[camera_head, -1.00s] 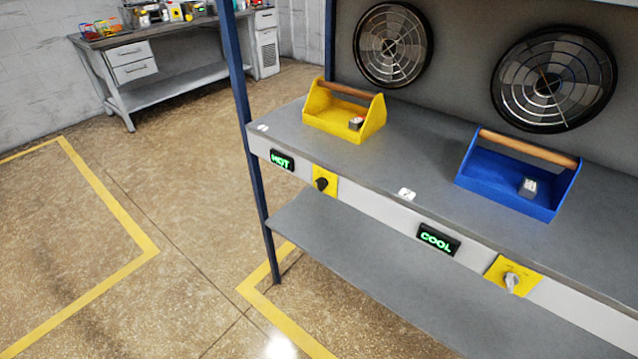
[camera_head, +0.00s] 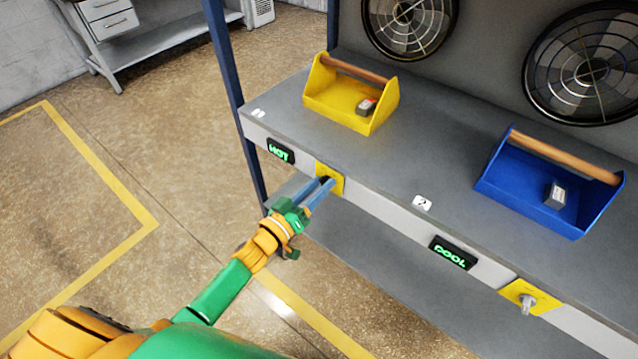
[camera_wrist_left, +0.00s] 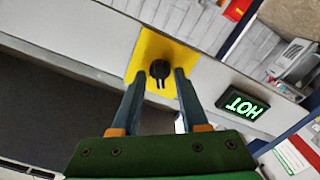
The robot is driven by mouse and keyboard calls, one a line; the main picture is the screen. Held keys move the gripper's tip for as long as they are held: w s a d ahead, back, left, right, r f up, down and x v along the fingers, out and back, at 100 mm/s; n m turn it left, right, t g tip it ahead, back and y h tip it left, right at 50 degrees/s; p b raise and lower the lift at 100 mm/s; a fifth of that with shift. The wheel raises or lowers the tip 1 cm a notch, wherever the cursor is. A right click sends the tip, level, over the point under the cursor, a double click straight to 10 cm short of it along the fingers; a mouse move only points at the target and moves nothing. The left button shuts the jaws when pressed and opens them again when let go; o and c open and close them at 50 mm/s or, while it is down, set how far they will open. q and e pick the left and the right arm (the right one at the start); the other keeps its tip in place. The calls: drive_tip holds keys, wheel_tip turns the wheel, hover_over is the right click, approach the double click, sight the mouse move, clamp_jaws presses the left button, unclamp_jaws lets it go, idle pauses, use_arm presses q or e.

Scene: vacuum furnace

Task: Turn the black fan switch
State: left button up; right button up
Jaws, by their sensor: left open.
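The black fan switch (camera_wrist_left: 160,70) is a dark knob on a yellow plate (camera_wrist_left: 150,50) on the bench's front edge, beside the HOT display (camera_head: 281,150). In the left wrist view the knob shows between the two fingertips of my left gripper (camera_wrist_left: 157,80). The fingers are open, one on each side of it, with visible gaps, and I cannot tell how far they reach. In the head view my left gripper (camera_head: 325,183) is at the yellow plate (camera_head: 336,181) and its fingers mostly hide the knob. My right gripper is not in view.
A yellow toolbox (camera_head: 345,100) and a blue toolbox (camera_head: 530,193) stand on the grey bench top (camera_head: 420,165), before two round fans. A light grey switch (camera_head: 528,303) is right of the COOL display (camera_head: 453,252). A blue post (camera_head: 228,90) rises at the bench's left end.

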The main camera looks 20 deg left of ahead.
use_arm(q)
drive_tip(key=shift+w, duration=0.15)
drive_tip(key=shift+c, duration=0.6)
clamp_jaws()
drive_tip(key=m, duration=1.1)
drive_tip(key=shift+s+d+r+m, duration=0.1)
drive_tip(key=shift+s+d+m, duration=0.15)
drive_tip(key=shift+m, duration=0.15)
